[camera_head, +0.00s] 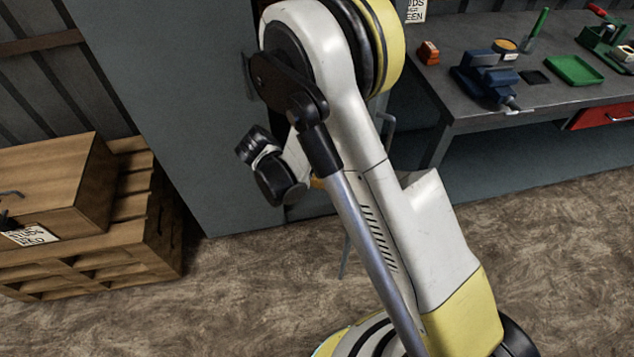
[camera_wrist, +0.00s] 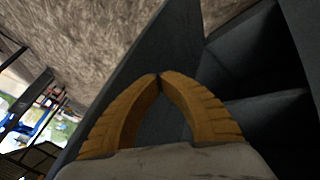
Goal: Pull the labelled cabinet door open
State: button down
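The tall grey-blue cabinet (camera_head: 185,115) stands behind my arm in the head view. A printed label (camera_head: 413,10), partly cut off, shows right of my arm at the top edge. A grey bar handle (camera_head: 388,132) shows just right of my arm. My arm hides much of the cabinet front. In the wrist view, my gripper (camera_wrist: 159,76) has its orange fingertips together, with nothing seen between them. A dark flat panel (camera_wrist: 150,45) lies beyond the fingers. Dark shelf-like compartments (camera_wrist: 250,60) show right of it, so the cabinet appears at least partly open.
A wooden crate (camera_head: 55,180) with a label card sits on a pallet (camera_head: 135,245) at left. A workbench (camera_head: 480,35) with a blue vise (camera_head: 485,78) and green tray (camera_head: 575,70) stands at right. Brown floor (camera_head: 560,250) is clear in front.

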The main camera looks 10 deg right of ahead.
jog(key=s+d+f+b, duration=0.1)
jog(key=d+f+b, duration=0.1)
jog(key=d, duration=0.3)
jog(key=shift+s+d+f+b, duration=0.25)
jog(key=shift+s+f+b, duration=0.05)
jog(key=shift+s+f, duration=0.1)
